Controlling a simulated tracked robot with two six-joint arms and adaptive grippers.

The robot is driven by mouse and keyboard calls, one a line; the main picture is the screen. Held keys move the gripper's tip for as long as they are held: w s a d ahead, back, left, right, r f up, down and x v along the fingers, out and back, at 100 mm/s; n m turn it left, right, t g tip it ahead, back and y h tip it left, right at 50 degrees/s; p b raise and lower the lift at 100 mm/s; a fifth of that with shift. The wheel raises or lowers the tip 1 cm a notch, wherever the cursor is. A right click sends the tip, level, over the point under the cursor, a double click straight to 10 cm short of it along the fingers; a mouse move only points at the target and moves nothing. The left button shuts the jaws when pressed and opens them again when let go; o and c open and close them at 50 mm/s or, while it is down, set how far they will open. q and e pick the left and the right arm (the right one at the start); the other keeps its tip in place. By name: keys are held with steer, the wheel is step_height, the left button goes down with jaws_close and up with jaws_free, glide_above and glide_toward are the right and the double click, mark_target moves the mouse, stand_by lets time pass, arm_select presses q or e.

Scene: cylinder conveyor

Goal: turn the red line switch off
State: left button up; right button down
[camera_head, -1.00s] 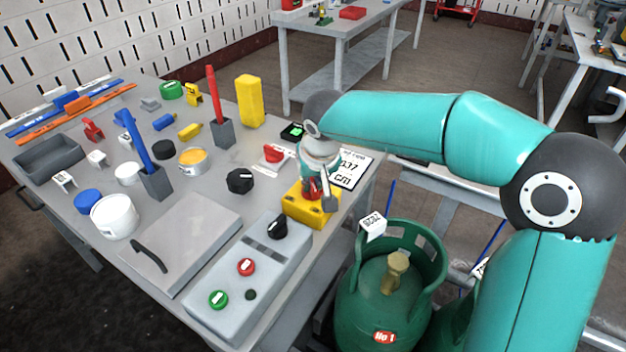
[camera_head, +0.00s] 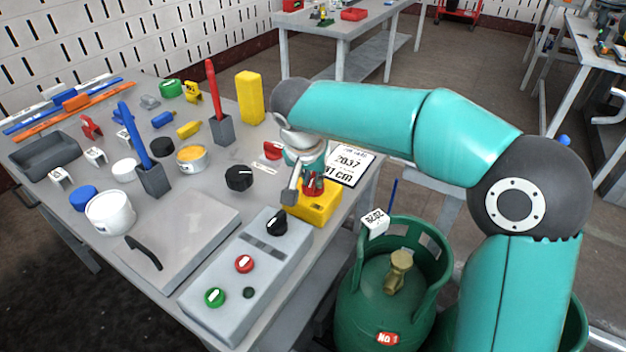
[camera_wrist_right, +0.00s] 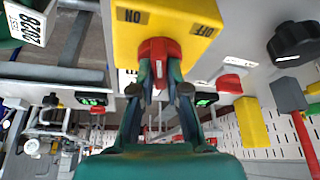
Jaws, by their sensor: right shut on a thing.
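The red line switch is a yellow box (camera_head: 318,208) with a red handle (camera_head: 313,186), at the right edge of the grey table. In the right wrist view the yellow box (camera_wrist_right: 165,18) fills the top, with ON printed on the left and OFF on the right, both upside down. My right gripper (camera_wrist_right: 160,74) is shut on the red handle (camera_wrist_right: 160,48), one finger on each side. I cannot tell which label the handle points at. My left gripper is not in view.
A grey control box (camera_head: 232,300) with a black knob (camera_head: 277,222) and red and green knobs lies in front of the switch. A black knob (camera_head: 239,178) stands left of it. A green gas cylinder (camera_head: 372,310) stands right of the table.

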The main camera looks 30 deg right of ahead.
steer(key=m+h, duration=0.1)
steer(key=m, duration=0.2)
steer(key=shift+w+a+g, duration=0.1)
steer(key=shift+g, duration=0.3)
steer(key=m+g, duration=0.1)
steer(key=m, duration=0.1)
steer(key=shift+r+m+p, duration=0.1)
steer(key=shift+m+p, duration=0.2)
steer(key=shift+p, duration=0.05)
steer(key=m+g+p, duration=0.1)
steer(key=m, duration=0.2)
steer(key=shift+w+m, duration=0.1)
steer(key=shift+m, duration=0.2)
steer(key=shift+m+g+p, duration=0.7)
steer(key=shift+m+p, duration=0.3)
steer(key=shift+m, duration=0.5)
steer(key=shift+w, duration=0.1)
steer(key=c, duration=1.2)
jaws_free()
steer(key=shift+o, duration=0.2)
